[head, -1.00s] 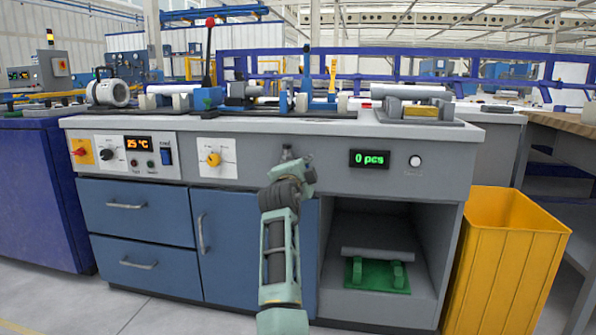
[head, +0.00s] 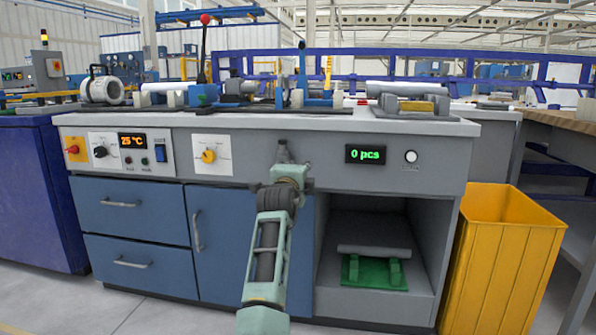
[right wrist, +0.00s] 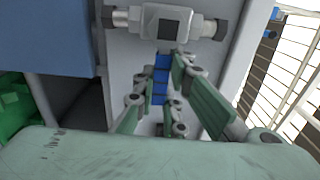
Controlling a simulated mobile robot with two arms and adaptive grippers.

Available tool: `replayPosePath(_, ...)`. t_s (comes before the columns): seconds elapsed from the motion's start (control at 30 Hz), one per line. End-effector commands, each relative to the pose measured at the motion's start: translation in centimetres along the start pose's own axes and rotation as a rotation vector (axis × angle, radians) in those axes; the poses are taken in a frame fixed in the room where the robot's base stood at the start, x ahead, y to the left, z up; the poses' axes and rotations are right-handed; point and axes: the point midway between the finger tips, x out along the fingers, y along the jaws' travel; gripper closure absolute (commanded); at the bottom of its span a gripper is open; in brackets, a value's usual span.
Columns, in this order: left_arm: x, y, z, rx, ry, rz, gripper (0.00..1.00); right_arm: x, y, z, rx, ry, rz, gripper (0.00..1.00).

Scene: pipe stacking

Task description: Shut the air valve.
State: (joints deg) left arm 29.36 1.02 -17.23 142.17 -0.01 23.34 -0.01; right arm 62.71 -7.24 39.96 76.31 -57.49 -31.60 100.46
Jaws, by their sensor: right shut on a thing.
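The air valve shows in the right wrist view as a grey metal body (right wrist: 165,22) with a fitting on each side, set against a grey panel. A blue handle (right wrist: 160,80) extends from the valve body toward me. My right gripper (right wrist: 168,80) has its green-and-grey fingers on both sides of this blue handle and is shut on it. In the head view my right gripper (head: 284,160) is at the bench's front panel, between the yellow knob and the green display. It hides most of the valve there. My left gripper is not in view.
The yellow knob (head: 208,156) is on a white plate left of my arm. A "0 pcs" display (head: 367,155) is to the right. Below it is an open compartment with a green stand (head: 374,272). A yellow bin (head: 505,250) stands at the right. Blue drawers (head: 135,212) are at the left.

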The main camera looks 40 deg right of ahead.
Motion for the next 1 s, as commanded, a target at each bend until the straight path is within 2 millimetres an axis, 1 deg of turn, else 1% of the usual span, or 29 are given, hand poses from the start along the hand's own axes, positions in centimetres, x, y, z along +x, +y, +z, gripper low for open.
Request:
replayPosePath(0.03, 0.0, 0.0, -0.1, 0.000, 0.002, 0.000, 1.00, 0.0, 0.4, 0.0, 0.007, -0.001, 0.009, 1.00)
replayPosePath(0.17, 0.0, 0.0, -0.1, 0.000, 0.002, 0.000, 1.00, 0.0, 0.5, 0.0, 0.008, -0.001, 0.009, 1.00)
replayPosePath(0.2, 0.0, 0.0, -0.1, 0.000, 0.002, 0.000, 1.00, 0.0, 0.5, 0.0, 0.008, -0.001, 0.010, 0.88)
replayPosePath(0.4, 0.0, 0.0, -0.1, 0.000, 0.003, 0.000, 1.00, 0.0, 0.3, 0.0, 0.006, -0.001, 0.007, 0.70)
replayPosePath(0.67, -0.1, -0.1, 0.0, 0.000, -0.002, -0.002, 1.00, 0.0, 0.2, 0.0, 0.005, -0.001, 0.004, 0.70)
replayPosePath(0.77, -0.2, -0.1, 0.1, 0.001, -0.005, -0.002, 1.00, -0.3, 0.1, 0.0, 0.005, -0.001, 0.003, 0.70)
replayPosePath(0.87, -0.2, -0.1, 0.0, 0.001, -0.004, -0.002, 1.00, -1.3, 0.2, 0.1, 0.007, -0.002, 0.003, 0.70)
replayPosePath(1.0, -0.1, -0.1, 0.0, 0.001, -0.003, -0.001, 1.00, -3.5, 0.2, 0.1, 0.006, -0.002, 0.004, 0.70)
